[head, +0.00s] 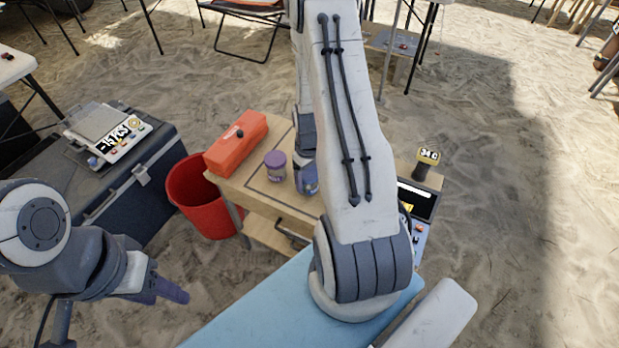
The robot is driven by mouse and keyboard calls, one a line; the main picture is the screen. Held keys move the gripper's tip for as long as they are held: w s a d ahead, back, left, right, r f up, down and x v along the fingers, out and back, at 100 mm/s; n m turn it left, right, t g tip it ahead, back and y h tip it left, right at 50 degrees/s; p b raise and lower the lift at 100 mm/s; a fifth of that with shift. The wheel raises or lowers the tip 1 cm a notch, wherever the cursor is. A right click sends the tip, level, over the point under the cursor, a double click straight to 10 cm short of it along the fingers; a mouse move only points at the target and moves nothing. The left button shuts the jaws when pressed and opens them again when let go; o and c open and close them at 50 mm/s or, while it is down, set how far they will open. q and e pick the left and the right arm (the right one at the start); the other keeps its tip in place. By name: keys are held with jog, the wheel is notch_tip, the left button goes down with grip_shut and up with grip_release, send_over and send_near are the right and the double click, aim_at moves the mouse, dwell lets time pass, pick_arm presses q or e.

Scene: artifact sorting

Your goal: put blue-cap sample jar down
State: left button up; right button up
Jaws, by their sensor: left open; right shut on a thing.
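My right arm reaches down over a small wooden table (235,185), and its gripper (306,177) is at the table, largely hidden by my forearm. It is shut on what looks like the blue-cap sample jar; only a small bluish part shows, and I cannot tell whether it touches the tabletop. A jar with a purple cap (276,166) stands upright on the table just left of the gripper, inside a dark outlined area. My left gripper (168,290) is open and empty at the lower left, over the sand and away from the table.
An orange-red toolbox (236,143) lies at the table's left end. A red bucket (190,190) stands beside it. A scale (108,132) sits on a dark cooler (150,190) at left. A device with a screen (417,200) is right of my arm. A light-blue surface (265,310) is in front.

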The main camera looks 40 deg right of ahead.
jog(key=shift+f, duration=0.2)
jog(key=o, duration=1.4)
jog(key=shift+o, duration=0.2)
jog(key=shift+r, duration=0.15)
